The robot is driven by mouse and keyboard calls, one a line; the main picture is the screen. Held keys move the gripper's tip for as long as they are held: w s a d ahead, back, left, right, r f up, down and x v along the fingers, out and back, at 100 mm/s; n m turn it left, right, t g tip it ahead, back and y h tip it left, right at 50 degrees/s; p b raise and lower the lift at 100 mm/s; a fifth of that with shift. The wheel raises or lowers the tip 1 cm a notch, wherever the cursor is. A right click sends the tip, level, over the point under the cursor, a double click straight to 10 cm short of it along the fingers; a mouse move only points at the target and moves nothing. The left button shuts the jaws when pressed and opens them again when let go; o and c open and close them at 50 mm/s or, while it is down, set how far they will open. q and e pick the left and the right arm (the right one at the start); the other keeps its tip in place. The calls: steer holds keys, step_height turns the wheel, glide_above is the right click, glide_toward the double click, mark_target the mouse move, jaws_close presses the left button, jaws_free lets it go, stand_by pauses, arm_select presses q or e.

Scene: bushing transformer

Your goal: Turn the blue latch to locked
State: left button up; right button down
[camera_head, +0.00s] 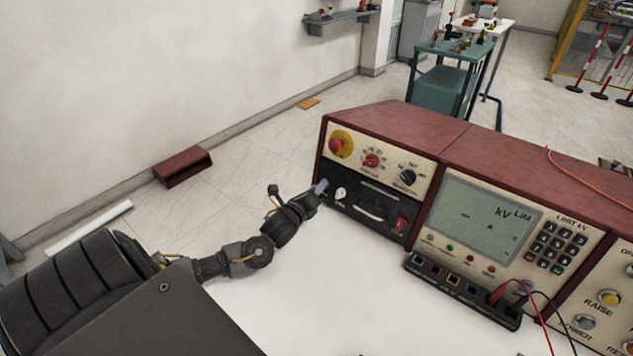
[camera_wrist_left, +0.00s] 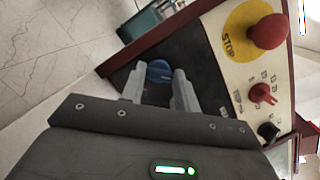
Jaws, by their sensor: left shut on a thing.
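The blue latch (camera_wrist_left: 159,71) is a round blue knob on the black panel of the test console, seen between my fingers in the left wrist view. My left gripper (camera_wrist_left: 160,88) is shut on it, with one grey finger on each side. In the head view my left gripper (camera_head: 321,187) reaches the left end of the black panel (camera_head: 368,208), and the latch itself is hidden behind the fingers there. Its exact turn angle is hard to tell. My right gripper is not in either view.
Above the panel are a red stop button (camera_head: 340,145) on a yellow disc, a red knob (camera_head: 372,160) and a black knob (camera_head: 408,177). A red rocker (camera_head: 400,225) sits at the panel's right. Red and black leads (camera_head: 537,300) hang at the right. The white tabletop (camera_head: 330,290) in front is clear.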

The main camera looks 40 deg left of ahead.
arm_select(q)
steer(key=n+p, duration=0.3)
steer(key=n, duration=0.1)
steer(key=n+g+p, duration=0.1)
steer(key=p, duration=0.1)
steer(key=shift+r+n+y+p, duration=0.3)
steer(key=shift+n+y, duration=0.1)
steer(key=shift+f+n+g+p, duration=0.2)
steer(key=shift+n+g+p, duration=0.3)
steer(key=shift+n+p, duration=1.05)
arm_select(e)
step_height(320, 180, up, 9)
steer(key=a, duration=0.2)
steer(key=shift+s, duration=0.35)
arm_select(q)
steer(key=shift+n, duration=0.25)
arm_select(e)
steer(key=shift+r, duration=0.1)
arm_select(q)
steer(key=o, duration=1)
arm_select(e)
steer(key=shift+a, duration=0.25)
arm_select(q)
steer(key=b+v, duration=0.1)
steer(key=v, duration=0.9)
steer(key=shift+s+d, duration=0.15)
steer(key=shift+s, duration=0.25)
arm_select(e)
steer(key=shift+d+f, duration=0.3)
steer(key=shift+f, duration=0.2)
